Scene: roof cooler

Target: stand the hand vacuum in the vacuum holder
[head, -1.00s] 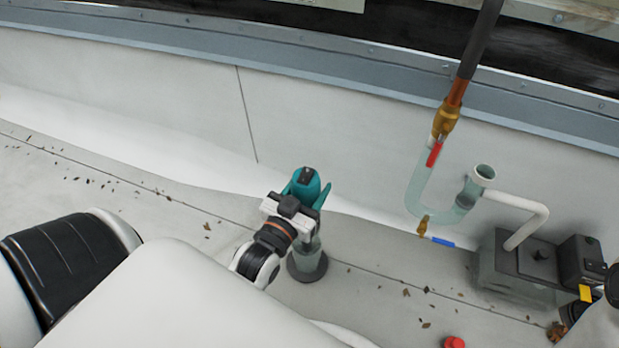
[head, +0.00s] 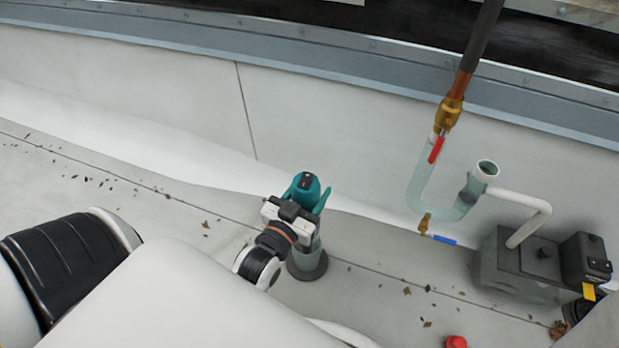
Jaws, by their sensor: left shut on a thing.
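The hand vacuum (head: 306,186) has a teal body with a dark top and a clear lower part. It stands about upright, with its lower end at a round dark grey base, which looks like the vacuum holder (head: 308,270). My left gripper (head: 294,217) is shut on the hand vacuum at its middle and partly hides it. I cannot tell whether the vacuum's lower end is fully seated in the holder. My right gripper is not in view.
A clear U-shaped pipe trap (head: 416,190) with a red-handled valve (head: 436,149) stands at the right. A grey pump box (head: 520,265) sits at the lower right. A red cap (head: 456,341) lies at the bottom edge. Dry leaves are scattered on the floor.

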